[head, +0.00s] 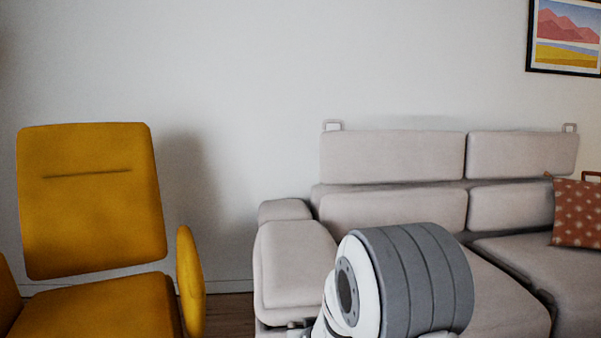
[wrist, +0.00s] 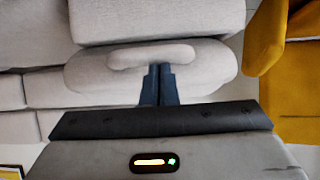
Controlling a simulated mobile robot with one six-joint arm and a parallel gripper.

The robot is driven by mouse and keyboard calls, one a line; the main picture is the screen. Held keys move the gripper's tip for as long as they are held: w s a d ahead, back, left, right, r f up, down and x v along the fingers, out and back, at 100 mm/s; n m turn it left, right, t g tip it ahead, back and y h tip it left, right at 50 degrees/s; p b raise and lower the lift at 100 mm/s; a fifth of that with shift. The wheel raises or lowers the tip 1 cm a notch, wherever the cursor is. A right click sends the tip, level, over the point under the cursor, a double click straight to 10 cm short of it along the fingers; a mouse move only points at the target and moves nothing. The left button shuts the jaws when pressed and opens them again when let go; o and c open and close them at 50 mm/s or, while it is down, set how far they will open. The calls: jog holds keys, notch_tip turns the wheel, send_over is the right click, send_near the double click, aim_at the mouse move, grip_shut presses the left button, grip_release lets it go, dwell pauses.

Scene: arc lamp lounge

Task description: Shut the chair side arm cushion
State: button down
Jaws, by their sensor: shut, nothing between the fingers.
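The pale grey sofa's arm cushion on the side of the yellow chair (head: 92,205) is the padded block (head: 292,262) left of centre in the head view. A smaller rounded pad (head: 285,210) sits behind it. In the wrist view a rounded pale pad (wrist: 135,56) lies on a wider rounded cushion end (wrist: 95,76). My gripper (wrist: 160,68) is shut and empty, its dark fingers together in front of that pad. I cannot tell whether the tips touch it. In the head view my arm hides the fingers and part of the seat.
The sofa backrest (head: 392,157) runs right along the wall, with a red patterned pillow (head: 580,212) at the far right. The yellow chair's armrest (head: 189,285) stands left of the sofa, with a narrow floor gap (head: 229,312) between. A framed picture (head: 566,35) hangs above.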

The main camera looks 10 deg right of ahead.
jog(key=f, duration=0.1)
jog(key=s+f, duration=0.1)
jog(key=shift+a+f+g, duration=0.1)
jog(key=shift+f+g, duration=0.25)
jog(key=shift+g, duration=0.05)
notch_tip(320, 180, up, 7)
jog(key=p, duration=0.3)
jog(key=s+a+b, duration=0.1)
jog(key=s+b, duration=0.1)
jog(key=s, duration=0.7)
jog(key=shift+s+t+b, duration=0.35)
jog(key=shift+t+b, duration=0.05)
jog(key=shift+r, duration=0.1)
